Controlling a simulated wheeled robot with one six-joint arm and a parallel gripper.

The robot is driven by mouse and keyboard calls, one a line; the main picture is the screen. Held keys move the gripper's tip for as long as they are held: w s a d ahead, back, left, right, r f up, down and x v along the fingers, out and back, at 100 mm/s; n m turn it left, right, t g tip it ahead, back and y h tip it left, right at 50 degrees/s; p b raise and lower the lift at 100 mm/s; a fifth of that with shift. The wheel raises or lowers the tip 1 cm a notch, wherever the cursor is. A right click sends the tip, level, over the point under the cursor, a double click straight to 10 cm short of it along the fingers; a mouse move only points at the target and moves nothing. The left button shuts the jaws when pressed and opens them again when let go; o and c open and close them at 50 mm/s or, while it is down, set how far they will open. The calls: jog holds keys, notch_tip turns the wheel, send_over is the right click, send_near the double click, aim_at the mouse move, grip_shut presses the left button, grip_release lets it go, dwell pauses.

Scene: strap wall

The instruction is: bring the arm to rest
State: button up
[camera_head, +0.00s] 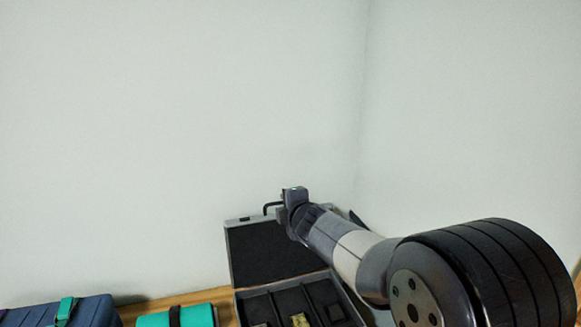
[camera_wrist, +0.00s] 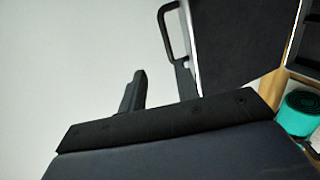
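My gripper (camera_wrist: 160,68) shows in the wrist view with its two dark fingers apart and nothing visible between them. A black loop, apparently a handle (camera_wrist: 162,20), stands just beyond the right finger; I cannot tell whether they touch. In the head view, my arm reaches from the lower right to the open case, and its end (camera_head: 284,212) is at the top edge of the raised lid (camera_head: 262,255). The fingers are hard to make out there. The lid's dark lining also shows at the upper right of the wrist view (camera_wrist: 235,45).
The case's lower part (camera_head: 236,298) has compartments holding small items, one yellowish (camera_head: 300,320). A teal roll with a dark band (camera_head: 198,316) and a blue case with a green strap (camera_head: 92,311) are to its left on the wooden surface (camera_head: 140,308). Pale walls stand behind.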

jog(key=x, duration=0.9)
jog(key=shift+f+p, duration=0.2)
jog(key=shift+p, duration=0.15)
jog(key=shift+s, duration=0.1)
